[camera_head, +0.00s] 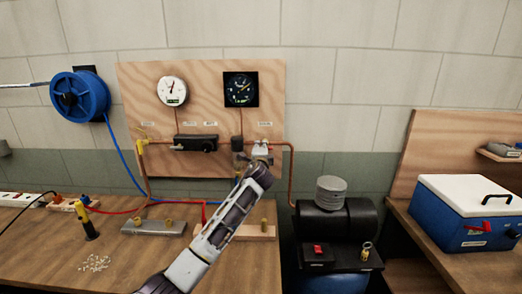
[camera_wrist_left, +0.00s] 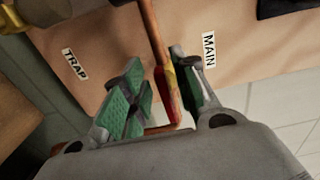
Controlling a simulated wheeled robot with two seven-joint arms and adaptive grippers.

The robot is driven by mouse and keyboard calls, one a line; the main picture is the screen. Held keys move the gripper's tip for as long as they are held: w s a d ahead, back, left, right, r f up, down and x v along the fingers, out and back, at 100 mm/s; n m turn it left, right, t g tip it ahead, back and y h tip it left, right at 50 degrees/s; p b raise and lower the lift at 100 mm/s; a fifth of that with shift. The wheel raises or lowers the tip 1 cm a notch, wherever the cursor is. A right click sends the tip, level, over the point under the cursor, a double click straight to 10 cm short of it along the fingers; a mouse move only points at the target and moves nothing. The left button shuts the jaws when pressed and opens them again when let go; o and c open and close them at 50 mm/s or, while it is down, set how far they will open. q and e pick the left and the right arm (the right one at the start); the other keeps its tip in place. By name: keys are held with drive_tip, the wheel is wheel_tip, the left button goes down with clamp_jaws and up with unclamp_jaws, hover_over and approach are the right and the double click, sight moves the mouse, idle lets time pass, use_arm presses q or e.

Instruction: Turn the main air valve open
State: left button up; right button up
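In the head view, my left gripper (camera_head: 261,151) is at the right part of the wooden panel (camera_head: 205,80) and hides the handle. My right gripper is not in view.
The panel carries a white gauge (camera_head: 172,91), a black gauge (camera_head: 240,89) and a black regulator (camera_head: 196,143). A black compressor (camera_head: 337,222) stands right of the workbench (camera_head: 225,275). A blue hose reel (camera_head: 80,96) hangs left.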

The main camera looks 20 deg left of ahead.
use_arm(q)
drive_tip(key=v, duration=1.2)
idle(0.8)
idle(0.6)
